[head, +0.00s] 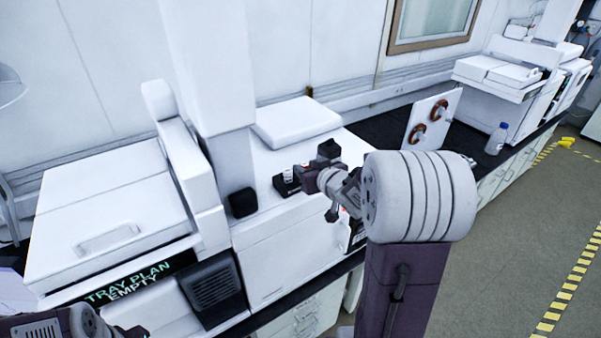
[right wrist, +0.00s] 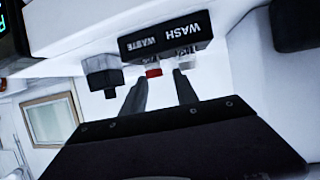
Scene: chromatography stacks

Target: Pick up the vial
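A small vial with a red cap (right wrist: 153,72) sits at a black block labelled WASH and WASTE (right wrist: 165,38) in the right wrist view. The block also shows in the head view (head: 285,187), on the white instrument. A second clear vial (right wrist: 186,62) is beside the red-capped one. My right gripper (right wrist: 159,82) is open, its two fingers apart, with the red cap showing between the fingertips. I cannot tell whether they touch it. In the head view my right gripper (head: 304,172) is close beside the block, partly hidden by my wrist. Only part of my left arm shows at the lower left.
A black knob-like part (head: 243,202) stands left of the block. A white lidded box (head: 296,122) lies behind. A white panel with copper coils (head: 432,118) and a bottle (head: 496,138) stand on the dark bench to the right. A tray plan display (head: 130,285) reads EMPTY.

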